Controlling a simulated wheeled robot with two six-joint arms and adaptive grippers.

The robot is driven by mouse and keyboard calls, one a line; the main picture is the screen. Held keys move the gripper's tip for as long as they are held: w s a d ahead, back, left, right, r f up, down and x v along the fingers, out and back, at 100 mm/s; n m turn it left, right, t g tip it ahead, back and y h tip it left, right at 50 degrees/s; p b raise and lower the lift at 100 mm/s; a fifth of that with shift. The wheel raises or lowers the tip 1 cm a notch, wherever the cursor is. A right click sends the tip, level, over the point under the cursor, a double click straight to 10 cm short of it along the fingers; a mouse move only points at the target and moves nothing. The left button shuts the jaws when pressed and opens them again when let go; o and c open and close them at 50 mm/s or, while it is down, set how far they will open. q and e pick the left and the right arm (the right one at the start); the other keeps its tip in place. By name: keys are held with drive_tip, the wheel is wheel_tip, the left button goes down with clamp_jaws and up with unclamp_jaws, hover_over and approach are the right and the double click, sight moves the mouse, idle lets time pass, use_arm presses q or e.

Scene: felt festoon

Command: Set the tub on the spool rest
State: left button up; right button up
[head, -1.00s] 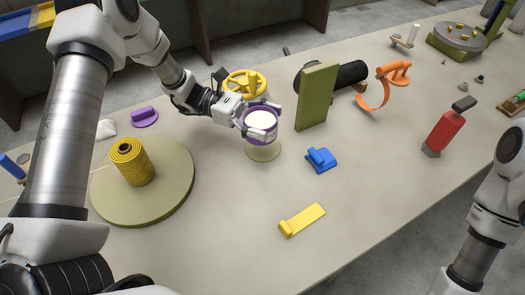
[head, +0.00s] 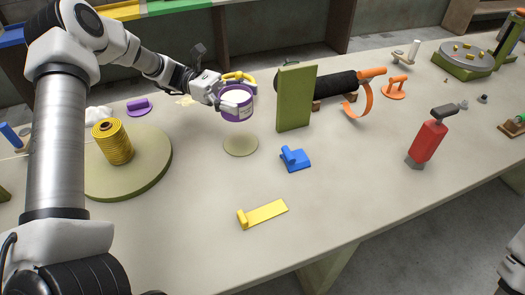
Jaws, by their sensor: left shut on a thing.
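The purple tub (head: 237,113) with a pale top is in my left gripper (head: 236,100), whose fingers close around its sides. The tub is upright and held above the table, over a small flat olive disc (head: 240,144), with a gap between them. A large round olive board (head: 150,172) lies at the left, with a yellow thread spool (head: 113,143) standing on it. I cannot tell for sure which of these two is the spool rest. Only a bit of my right arm shows at the lower right edge; its gripper is out of view.
A yellow handled thing (head: 240,76) is just behind the tub. An upright green panel (head: 295,98) and a black roll (head: 335,88) stand to its right. A blue block (head: 295,159) and a yellow piece (head: 263,214) lie in front. A red bottle (head: 428,143) stands farther right.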

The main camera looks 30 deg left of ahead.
use_arm(q)
drive_tip(key=shift+s+d+f, duration=0.1)
drive_tip(key=shift+d+f, duration=0.65)
drive_tip(key=shift+f, duration=0.35)
drive_tip(key=f, duration=0.1)
drive_tip(key=a+f, duration=0.1)
drive_tip(key=f, duration=0.3)
drive_tip(key=shift+a, duration=0.25)
drive_tip(key=f, duration=0.2)
drive_tip(key=shift+d+f, duration=0.4)
drive_tip(key=shift+a, duration=0.15)
use_arm(e)
drive_tip(key=shift+d+r, duration=0.15)
drive_tip(key=shift+d, duration=0.15)
use_arm(q)
drive_tip(key=shift+f, duration=0.3)
drive_tip(key=o, duration=1.4)
drive_tip(key=shift+r, duration=0.1)
drive_tip(key=shift+o, duration=0.2)
use_arm(e)
drive_tip(key=shift+f, duration=0.25)
